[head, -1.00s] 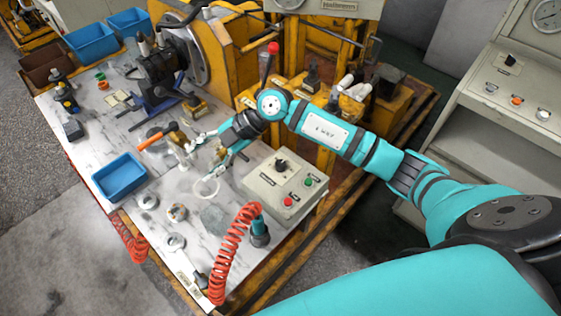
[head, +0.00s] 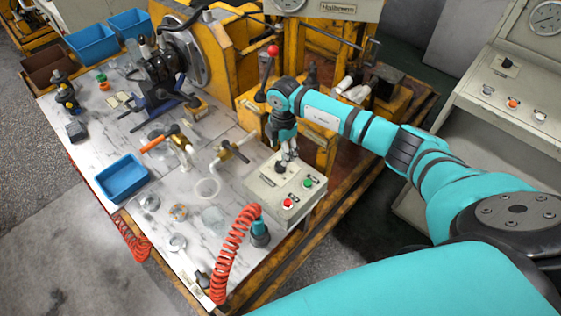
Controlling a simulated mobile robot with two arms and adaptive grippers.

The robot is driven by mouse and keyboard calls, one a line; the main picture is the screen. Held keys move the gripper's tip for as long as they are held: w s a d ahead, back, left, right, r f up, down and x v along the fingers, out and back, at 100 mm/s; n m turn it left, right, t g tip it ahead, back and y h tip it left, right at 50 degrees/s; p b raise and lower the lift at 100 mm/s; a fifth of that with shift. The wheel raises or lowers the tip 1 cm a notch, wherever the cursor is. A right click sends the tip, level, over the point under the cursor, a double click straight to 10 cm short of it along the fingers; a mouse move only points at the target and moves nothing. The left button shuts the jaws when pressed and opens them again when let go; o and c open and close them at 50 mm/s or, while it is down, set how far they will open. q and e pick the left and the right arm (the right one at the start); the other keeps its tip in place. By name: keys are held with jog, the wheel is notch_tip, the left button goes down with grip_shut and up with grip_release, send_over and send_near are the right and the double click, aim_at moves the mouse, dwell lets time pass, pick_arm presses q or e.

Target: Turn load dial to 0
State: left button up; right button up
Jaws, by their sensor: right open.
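The load dial (head: 280,168) is a black knob on top of a grey control box (head: 302,203). The box also carries a green button (head: 307,183) and a red button (head: 288,203). My right gripper (head: 287,158) points down over the dial with its fingers open, close to the knob. I cannot tell whether the fingers touch it. The fingers partly cover the knob, and its pointer and scale are too small to read. My left gripper is not in view.
A coiled red hose (head: 232,240) stands at the box's left. A blue tray (head: 122,178), valve fittings (head: 231,152) and several small parts lie on the marble-topped bench. A yellow machine frame (head: 232,55) stands behind. Another grey panel (head: 515,100) is at the right.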

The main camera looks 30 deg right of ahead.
aim_at(280, 165)
jog(key=f, duration=0.8)
jog(key=shift+w+a, duration=0.1)
jog(key=shift+w, duration=0.15)
jog(key=shift+c, duration=0.2)
jog(key=c, duration=1.1)
